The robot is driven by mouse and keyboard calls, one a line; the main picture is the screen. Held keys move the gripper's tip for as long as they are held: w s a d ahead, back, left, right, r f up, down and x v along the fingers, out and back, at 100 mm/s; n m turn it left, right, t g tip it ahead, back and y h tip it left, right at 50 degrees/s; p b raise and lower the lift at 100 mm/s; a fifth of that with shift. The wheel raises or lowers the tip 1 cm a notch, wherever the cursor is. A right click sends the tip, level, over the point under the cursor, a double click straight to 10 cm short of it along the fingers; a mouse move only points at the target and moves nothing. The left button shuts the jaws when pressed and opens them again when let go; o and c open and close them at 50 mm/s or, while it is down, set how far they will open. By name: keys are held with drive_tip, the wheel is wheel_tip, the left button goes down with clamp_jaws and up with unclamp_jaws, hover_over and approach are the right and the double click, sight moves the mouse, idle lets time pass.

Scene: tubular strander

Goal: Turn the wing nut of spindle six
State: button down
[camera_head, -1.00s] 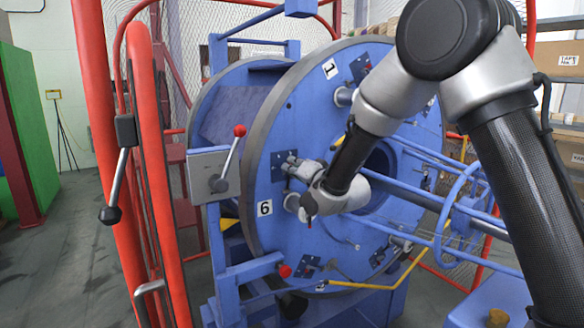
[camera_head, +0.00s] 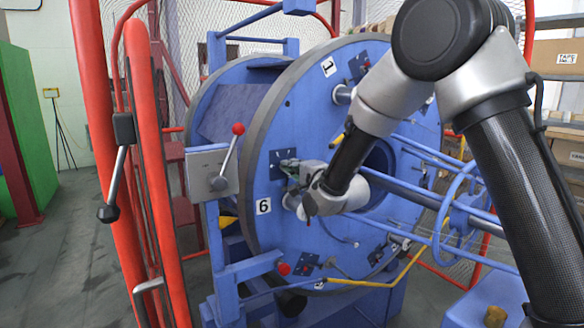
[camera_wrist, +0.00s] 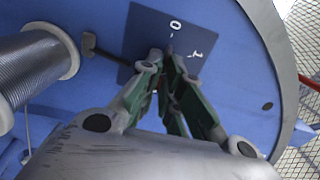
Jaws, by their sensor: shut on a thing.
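The blue strander disc (camera_head: 300,112) carries a white label "6" (camera_head: 263,206) near its left rim. Beside it is a dark blue plate (camera_head: 277,158), seen in the wrist view (camera_wrist: 140,40) with white "0" and "1" marks. My gripper (camera_head: 291,168) reaches this plate from the right. In the wrist view its green-sided fingers (camera_wrist: 168,62) are close together at the plate, by the marks. They are shut on the wing nut, which is mostly hidden between the fingertips. A silver ribbed cylinder (camera_wrist: 38,62) stands at the left of the wrist view.
A lever with a red knob (camera_head: 238,129) on a grey box stands left of the disc. Red guard posts (camera_head: 155,190) rise further left. A yellow bar (camera_head: 365,283) and blue rods (camera_head: 420,198) lie below and right of my gripper.

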idle(0.6)
drive_tip(key=c, duration=1.6)
unclamp_jaws()
drive_tip(key=v, duration=1.2)
